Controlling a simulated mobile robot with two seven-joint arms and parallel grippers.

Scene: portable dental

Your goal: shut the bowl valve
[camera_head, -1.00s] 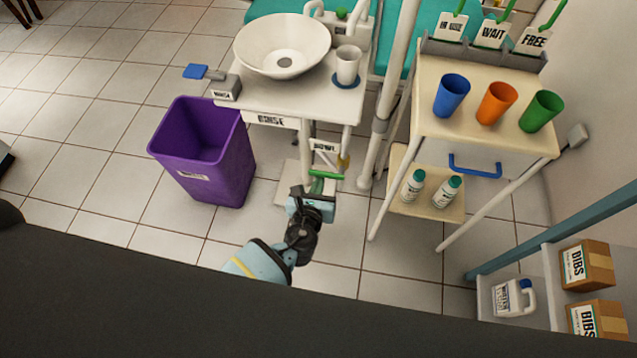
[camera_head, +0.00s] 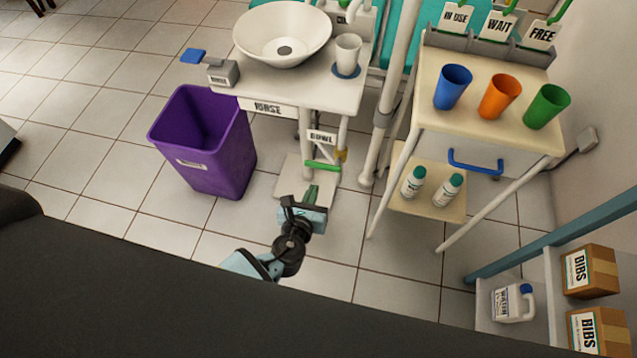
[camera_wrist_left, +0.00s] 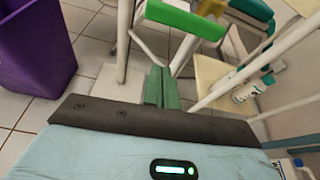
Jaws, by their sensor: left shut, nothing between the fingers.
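The bowl valve's green lever (camera_head: 323,167) sits low under the rinse stand, below the tag reading BOWL (camera_head: 321,138). The lever lies roughly level, crosswise to the upright pipe by it. In the left wrist view the green lever (camera_wrist_left: 186,19) crosses the top, beyond the fingertips. My left gripper (camera_head: 311,193) is shut and empty, just on the near side of the lever, with a visible gap. Its green fingers (camera_wrist_left: 162,87) are together in the wrist view. My right gripper is not in view.
A purple bin (camera_head: 207,150) stands left of the stand. The white bowl (camera_head: 283,35) and a cup (camera_head: 347,53) are on top. A cart (camera_head: 435,115) with cups and bottles stands to the right. Tiled floor is free in front.

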